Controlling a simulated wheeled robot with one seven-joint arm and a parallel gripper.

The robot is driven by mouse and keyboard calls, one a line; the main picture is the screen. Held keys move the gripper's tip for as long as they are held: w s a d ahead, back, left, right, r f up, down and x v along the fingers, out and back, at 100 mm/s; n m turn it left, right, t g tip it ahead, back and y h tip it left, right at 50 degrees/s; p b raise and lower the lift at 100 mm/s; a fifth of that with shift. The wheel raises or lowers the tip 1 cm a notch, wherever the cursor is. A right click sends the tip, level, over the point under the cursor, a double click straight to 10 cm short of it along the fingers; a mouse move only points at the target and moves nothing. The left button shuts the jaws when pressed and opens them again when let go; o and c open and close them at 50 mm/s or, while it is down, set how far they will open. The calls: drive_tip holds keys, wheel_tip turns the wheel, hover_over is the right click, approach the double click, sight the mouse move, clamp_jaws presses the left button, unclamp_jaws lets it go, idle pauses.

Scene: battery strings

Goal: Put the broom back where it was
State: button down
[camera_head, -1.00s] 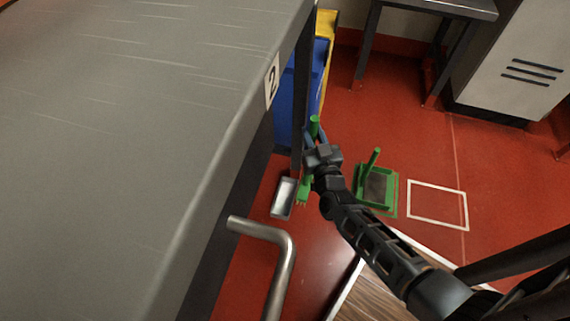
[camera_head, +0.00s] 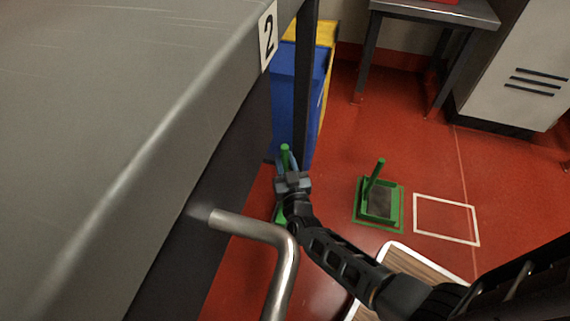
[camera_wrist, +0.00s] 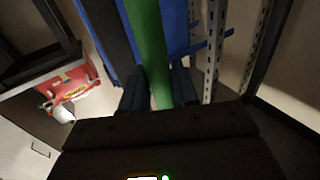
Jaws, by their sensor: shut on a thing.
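The green broom shows in the head view as a short length of handle (camera_head: 285,153) above my gripper (camera_head: 290,180) and a green part below it, close beside the grey table's leg. My gripper is shut on the broom's handle. In the wrist view the green handle (camera_wrist: 146,45) runs up between the two dark fingers (camera_wrist: 160,88). The broom's lower end is mostly hidden by my arm and the table edge.
A green dustpan (camera_head: 391,212) with an upright handle stands on the red floor, with an empty white outlined rectangle (camera_head: 447,219) to its right. A blue bin (camera_head: 290,100) stands behind the table leg. A bent metal bar (camera_head: 270,232) is in the foreground.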

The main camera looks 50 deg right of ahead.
drive_tip(key=shift+r, duration=0.1)
drive_tip(key=c, duration=0.8)
unclamp_jaws()
drive_tip(key=shift+c, duration=0.2)
